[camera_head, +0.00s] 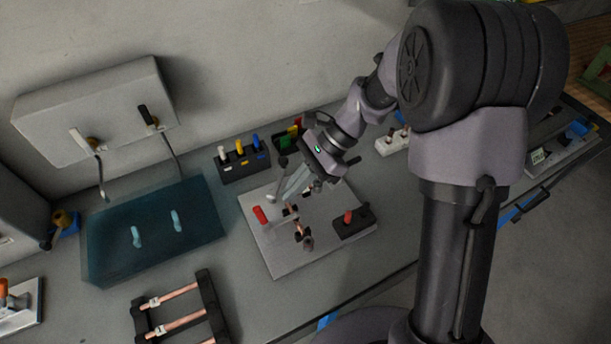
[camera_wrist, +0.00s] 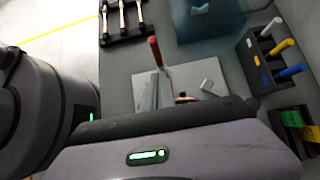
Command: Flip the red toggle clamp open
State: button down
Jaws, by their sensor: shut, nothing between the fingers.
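A light grey fixture plate (camera_head: 285,255) lies on the bench. A red clamp handle (camera_head: 260,214) sticks out toward the plate's left side, beside a copper tube (camera_head: 296,226). A second red handle or knob (camera_head: 347,217) stands on a black block at the plate's right. One red handle (camera_wrist: 154,50) shows in the wrist view; I cannot tell its exact tilt. My gripper (camera_head: 291,190) is shut and empty, above the plate's back part, apart from the left red handle. My gripper body hides much of the plate in the wrist view.
A dark holder (camera_head: 240,172) with white, yellow and blue handles stands behind the plate. A black rack (camera_head: 140,320) with copper tubes is at the front left. A white box (camera_head: 95,95) is against the wall.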

jog(key=a, duration=0.1)
jog(key=s+a, duration=0.1)
jog(key=a+f, duration=0.1)
jog(key=a, duration=0.1)
jog(key=shift+s+b, duration=0.35)
jog(key=shift+b, duration=0.05)
